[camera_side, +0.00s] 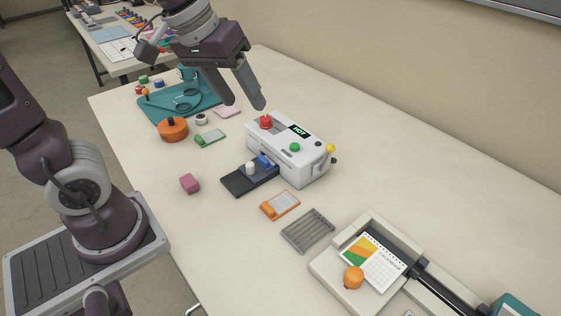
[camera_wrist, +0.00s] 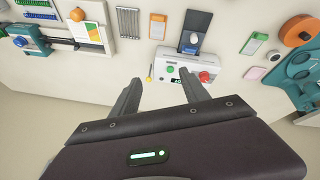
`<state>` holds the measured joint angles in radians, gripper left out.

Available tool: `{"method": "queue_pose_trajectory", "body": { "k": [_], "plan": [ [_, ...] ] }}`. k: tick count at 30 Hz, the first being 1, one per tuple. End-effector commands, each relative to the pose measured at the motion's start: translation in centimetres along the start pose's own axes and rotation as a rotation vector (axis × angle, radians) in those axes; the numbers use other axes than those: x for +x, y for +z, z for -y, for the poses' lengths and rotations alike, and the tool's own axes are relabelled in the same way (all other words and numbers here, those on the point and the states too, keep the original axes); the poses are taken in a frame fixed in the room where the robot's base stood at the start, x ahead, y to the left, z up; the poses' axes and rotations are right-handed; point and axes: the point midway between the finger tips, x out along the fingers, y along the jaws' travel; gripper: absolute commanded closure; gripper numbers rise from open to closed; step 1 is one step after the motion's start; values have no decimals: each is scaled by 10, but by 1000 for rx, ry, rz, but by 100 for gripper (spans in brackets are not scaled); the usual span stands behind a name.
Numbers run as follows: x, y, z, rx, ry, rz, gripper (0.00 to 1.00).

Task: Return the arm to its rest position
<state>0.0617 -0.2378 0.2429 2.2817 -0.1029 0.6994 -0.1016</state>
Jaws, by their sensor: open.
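My gripper (camera_side: 244,98) is open and empty, held in the air above the table behind the white laminator (camera_side: 309,165). In the wrist view its two fingers (camera_wrist: 162,90) stand apart with nothing between them. The laminator has a red button, a green button, a yellow-knobbed lever and a display reading HOT. It also shows in the wrist view (camera_wrist: 180,74), just beyond the fingertips. A dark tray (camera_side: 236,182) at its front carries a white knob and a blue piece.
An orange-tabbed card (camera_side: 280,204), a grey ribbed rack (camera_side: 307,231) and a pink block (camera_side: 189,184) lie near the laminator. A trimmer with a calendar (camera_side: 372,262) is at front right. A teal mat (camera_side: 205,110) and orange round pot (camera_side: 173,131) are at left. The table's right back is clear.

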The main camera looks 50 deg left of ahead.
Motion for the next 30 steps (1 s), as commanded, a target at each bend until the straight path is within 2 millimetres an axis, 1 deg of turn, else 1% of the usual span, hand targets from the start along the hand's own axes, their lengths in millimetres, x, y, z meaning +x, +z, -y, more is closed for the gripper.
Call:
{"method": "queue_pose_trajectory", "body": {
  "k": [1, 3, 6, 9, 12, 30],
  "plan": [
    [-22, 28, -4, 80, 20, -24, 47],
    [-40, 66, -4, 193, 17, -45, 47],
    [-51, 103, 2, 303, -9, -72, 47],
    [-53, 121, 6, 357, -31, -86, 47],
    [-54, 125, 8, 370, -37, -88, 47],
    [-54, 124, 7, 366, -35, -90, 47]
  ]
}}
